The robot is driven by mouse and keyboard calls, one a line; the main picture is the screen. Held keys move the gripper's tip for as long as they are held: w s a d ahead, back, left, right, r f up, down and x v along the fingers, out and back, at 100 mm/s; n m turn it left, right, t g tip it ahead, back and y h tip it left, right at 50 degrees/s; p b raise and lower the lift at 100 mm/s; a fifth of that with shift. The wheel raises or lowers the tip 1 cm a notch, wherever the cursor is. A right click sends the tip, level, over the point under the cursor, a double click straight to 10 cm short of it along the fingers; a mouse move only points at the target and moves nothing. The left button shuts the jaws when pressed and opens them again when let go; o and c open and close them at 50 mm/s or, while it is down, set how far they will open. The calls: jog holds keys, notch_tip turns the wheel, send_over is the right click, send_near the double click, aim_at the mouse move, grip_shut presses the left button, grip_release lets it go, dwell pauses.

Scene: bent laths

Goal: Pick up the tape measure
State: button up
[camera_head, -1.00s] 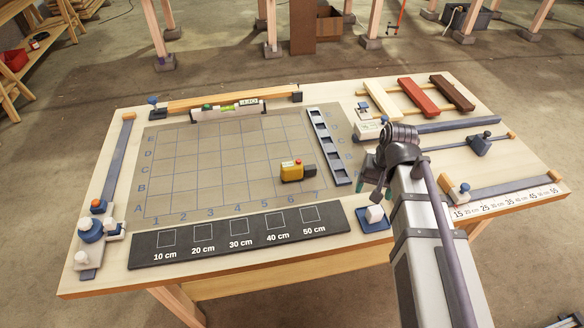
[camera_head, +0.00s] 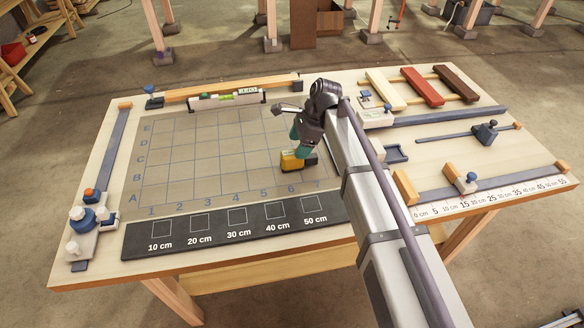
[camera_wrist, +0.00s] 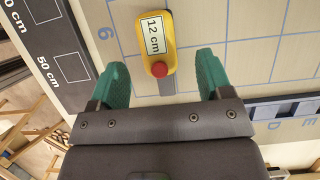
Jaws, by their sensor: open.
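The yellow tape measure (camera_head: 291,162) lies on the gridded mat (camera_head: 180,150), near the column marked 6. In the wrist view the tape measure (camera_wrist: 156,42) shows a "12 cm" label and a red button at its near end. A grey strip lies under or beyond that end. My gripper (camera_head: 300,150) is over the tape measure and partly hides it in the head view. In the wrist view my gripper (camera_wrist: 162,75) is open, with its green fingers apart on either side of the line of the tape measure. Nothing is between the fingertips except the tape's button end just ahead.
A dark strip with square marks (camera_head: 238,229) runs along the mat's front edge. A spirit level (camera_head: 225,99) lies at the back. Cream, red and dark brown laths (camera_head: 422,86) rest at the back right. Clamps and rails stand along both sides.

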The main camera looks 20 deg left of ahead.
aim_at(292, 155)
jog(key=b+x, duration=0.5)
jog(key=shift+s+f, duration=0.15)
jog(key=shift+r, duration=0.25)
jog(key=shift+p, duration=0.3)
jog(key=c, duration=1.2)
